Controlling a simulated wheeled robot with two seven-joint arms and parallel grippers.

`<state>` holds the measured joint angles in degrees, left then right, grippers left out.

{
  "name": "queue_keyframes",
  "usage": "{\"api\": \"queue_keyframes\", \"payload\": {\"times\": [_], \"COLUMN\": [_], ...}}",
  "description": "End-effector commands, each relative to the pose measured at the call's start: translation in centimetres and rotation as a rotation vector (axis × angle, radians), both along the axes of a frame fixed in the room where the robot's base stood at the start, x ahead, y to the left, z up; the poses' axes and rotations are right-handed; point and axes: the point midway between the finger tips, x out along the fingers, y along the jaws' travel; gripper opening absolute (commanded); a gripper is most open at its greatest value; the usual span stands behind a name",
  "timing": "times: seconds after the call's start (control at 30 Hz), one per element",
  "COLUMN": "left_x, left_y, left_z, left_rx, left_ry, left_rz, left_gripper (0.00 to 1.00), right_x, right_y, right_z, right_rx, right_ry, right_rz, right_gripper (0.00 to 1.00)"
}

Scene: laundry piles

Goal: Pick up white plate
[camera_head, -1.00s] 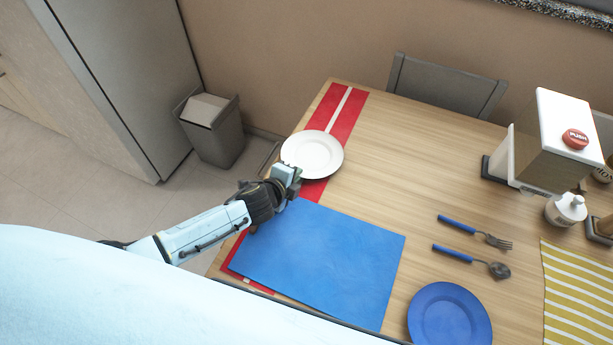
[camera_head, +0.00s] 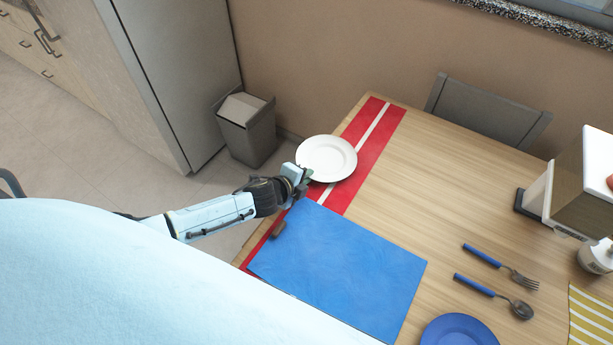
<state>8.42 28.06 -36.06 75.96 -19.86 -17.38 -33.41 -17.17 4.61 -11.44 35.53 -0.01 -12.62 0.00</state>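The white plate (camera_head: 326,158) is round and shows at upper centre, over the left edge of the red mat with a white stripe (camera_head: 378,155). My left gripper (camera_head: 304,179) is at the plate's near left rim and appears shut on it. The fingertips are small and partly hidden at the rim. The plate looks slightly raised off the mat, though the gap below it is hard to judge. My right gripper is not in view.
A blue mat (camera_head: 350,265) lies in front of the plate. A blue plate (camera_head: 458,332), fork (camera_head: 500,266) and spoon (camera_head: 495,297) lie to the right. A chair (camera_head: 485,112) stands behind the wooden table (camera_head: 440,180). A grey bin (camera_head: 248,138) stands on the floor at left.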

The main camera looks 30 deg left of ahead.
Motion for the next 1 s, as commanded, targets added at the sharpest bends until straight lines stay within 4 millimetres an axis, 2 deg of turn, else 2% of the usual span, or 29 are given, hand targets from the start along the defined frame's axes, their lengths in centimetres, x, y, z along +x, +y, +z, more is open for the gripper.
{"api": "queue_keyframes", "payload": {"times": [0.03,0.13,0.57,0.77,1.0], "left_x": [0.0,-0.1,-0.7,-2.7,-6.6], "left_y": [0.0,0.0,-0.1,0.2,1.0], "left_z": [0.0,-0.1,-0.3,1.2,4.2], "left_rx": [0.002,0.001,0.001,0.001,0.000], "left_ry": [0.001,0.001,0.010,0.009,-0.001], "left_rz": [0.000,-0.001,-0.003,-0.004,-0.004], "left_gripper": [0.20,0.33,0.33,0.33,0.33], "right_x": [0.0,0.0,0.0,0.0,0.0], "right_y": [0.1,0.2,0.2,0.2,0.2], "right_z": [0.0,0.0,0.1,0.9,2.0], "right_rx": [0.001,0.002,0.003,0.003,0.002], "right_ry": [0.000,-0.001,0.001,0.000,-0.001], "right_rz": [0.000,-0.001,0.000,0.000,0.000], "right_gripper": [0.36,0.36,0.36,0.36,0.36]}}
